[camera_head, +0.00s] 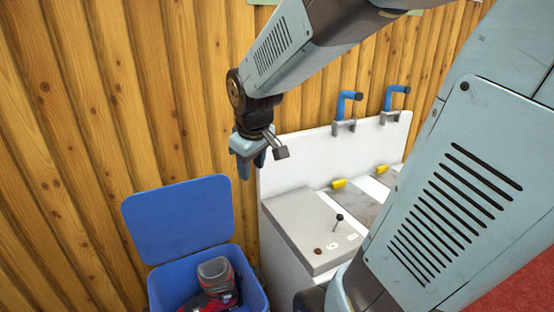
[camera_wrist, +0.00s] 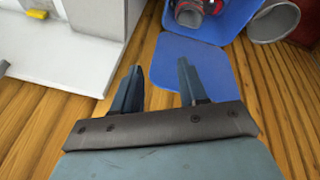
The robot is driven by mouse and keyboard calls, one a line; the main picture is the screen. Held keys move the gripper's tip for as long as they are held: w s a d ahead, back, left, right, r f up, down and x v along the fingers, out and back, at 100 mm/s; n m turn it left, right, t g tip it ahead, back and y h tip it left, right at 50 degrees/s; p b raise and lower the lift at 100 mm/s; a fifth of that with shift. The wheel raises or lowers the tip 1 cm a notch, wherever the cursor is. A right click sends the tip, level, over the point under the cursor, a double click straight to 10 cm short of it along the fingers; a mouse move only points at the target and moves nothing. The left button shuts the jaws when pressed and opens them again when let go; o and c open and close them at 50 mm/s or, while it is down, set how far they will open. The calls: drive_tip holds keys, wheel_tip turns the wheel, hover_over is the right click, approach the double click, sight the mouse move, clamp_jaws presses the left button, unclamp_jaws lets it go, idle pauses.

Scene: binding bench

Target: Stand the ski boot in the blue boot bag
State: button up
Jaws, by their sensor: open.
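The blue boot bag (camera_head: 160,291) is an open blue box at the bottom of the head view, with its blue lid (camera_head: 178,220) swung up toward the wooden wall. The ski boot (camera_head: 214,269), with a grey cuff and a red and dark lower part, is inside it, cuff uppermost; its sole is hidden. In the wrist view the bag (camera_wrist: 232,25), its lid (camera_wrist: 195,65) and the boot's round opening (camera_wrist: 188,17) show at the top. My gripper (camera_head: 255,170) is open and empty, above and apart from the bag and boot. Its two spread fingers (camera_wrist: 158,75) also show in the wrist view.
A white and grey bench (camera_head: 300,225) stands right of the bag, with blue handles (camera_head: 345,105), yellow tabs (camera_head: 338,184) and a small black-knobbed lever (camera_head: 339,217). A grey cylindrical container (camera_wrist: 275,20) stands beside the bag in the wrist view. A plank wall (camera_head: 100,110) rises behind.

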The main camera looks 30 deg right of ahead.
drive_tip(key=s+r+m+t, duration=0.1)
drive_tip(key=s+r+m, duration=0.4)
drive_tip(key=s, duration=0.6)
drive_tip(key=shift+s+d+r+t+y, duration=0.3)
drive_tip(key=shift+s+r+y, duration=0.1)
drive_tip(key=shift+r, duration=0.4)
